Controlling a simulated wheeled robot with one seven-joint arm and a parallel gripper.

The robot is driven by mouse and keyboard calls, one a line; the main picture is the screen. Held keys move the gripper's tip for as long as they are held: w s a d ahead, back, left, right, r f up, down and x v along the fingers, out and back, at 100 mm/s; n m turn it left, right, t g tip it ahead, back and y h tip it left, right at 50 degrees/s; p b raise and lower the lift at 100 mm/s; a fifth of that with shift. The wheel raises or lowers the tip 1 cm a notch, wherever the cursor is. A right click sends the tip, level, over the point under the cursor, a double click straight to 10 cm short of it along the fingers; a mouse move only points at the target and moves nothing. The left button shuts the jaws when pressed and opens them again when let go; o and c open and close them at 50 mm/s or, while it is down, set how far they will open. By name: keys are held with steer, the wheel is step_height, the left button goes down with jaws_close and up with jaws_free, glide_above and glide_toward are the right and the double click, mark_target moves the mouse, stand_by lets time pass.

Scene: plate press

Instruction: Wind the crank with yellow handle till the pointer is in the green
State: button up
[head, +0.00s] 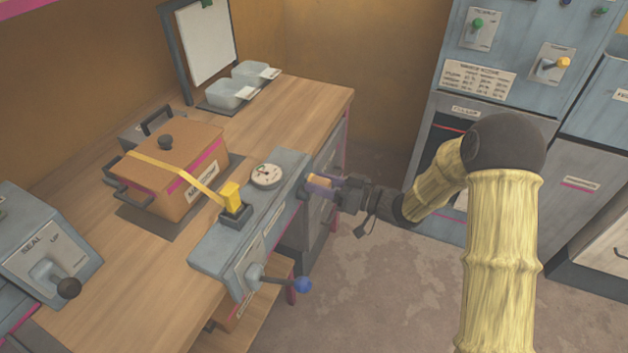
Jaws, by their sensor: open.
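The crank's yellow-orange handle (319,181) shows at the right end of the grey press box on the bench edge. My gripper (322,187) reaches in from the right, its fingers open on either side of the handle. I cannot tell whether they touch it. The crank's arm is mostly hidden by the fingers and the box. A round white dial (266,176) sits on top of the grey box (222,246). Its pointer and any green zone are too small to read.
A blue-knobbed lever (303,285) sticks out of the box's front. A yellow buckle (231,197) and strap lead to an orange case (175,170) on the bench. A black-knobbed lever (69,288) stands at the left. The floor right of the bench is clear.

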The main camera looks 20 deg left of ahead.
steer(key=shift+a, duration=1.05)
steer(key=shift+c, duration=0.4)
jaws_close()
